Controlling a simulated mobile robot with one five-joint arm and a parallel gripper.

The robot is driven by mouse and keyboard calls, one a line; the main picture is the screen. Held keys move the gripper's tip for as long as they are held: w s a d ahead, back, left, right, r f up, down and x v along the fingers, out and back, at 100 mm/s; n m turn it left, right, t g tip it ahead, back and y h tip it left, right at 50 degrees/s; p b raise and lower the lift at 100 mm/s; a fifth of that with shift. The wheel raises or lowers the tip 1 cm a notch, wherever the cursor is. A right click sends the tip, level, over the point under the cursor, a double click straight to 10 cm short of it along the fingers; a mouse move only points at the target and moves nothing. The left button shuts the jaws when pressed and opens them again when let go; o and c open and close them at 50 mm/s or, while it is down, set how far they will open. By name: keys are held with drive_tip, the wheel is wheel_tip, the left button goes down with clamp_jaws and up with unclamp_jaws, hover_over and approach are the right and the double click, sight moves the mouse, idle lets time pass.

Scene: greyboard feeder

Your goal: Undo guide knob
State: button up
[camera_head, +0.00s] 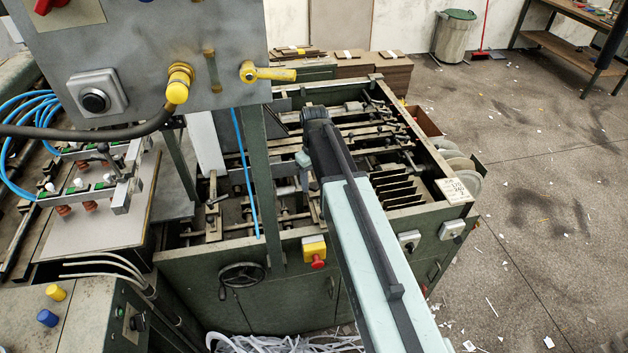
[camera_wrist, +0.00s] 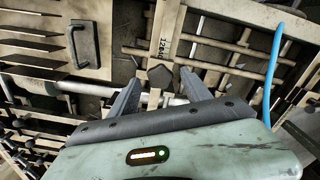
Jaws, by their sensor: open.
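In the wrist view my gripper (camera_wrist: 160,84) is open, with its two grey fingers pointing into the machine frame. A dark, faceted knob (camera_wrist: 160,74) appears between the fingertips, at the end of a pale strip (camera_wrist: 168,35) with printed figures. It looks like the guide knob. I see no finger touching it, but I cannot tell the depth between them. In the head view my arm covers the gripper, and I cannot make out this knob there.
Rails and rods of the green feeder (camera_head: 215,310) surround the gripper. A blue hose (camera_wrist: 273,70) hangs at right in the wrist view. A dark handle (camera_wrist: 84,44) sits at left. The control box (camera_head: 150,50) and a handwheel (camera_head: 241,275) show in the head view.

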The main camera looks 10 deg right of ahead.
sight(314, 185)
wheel_tip(314, 185, up, 8)
drive_tip(key=p, duration=0.7)
drive_tip(key=shift+f, duration=0.3)
drive_tip(key=shift+f, duration=0.1)
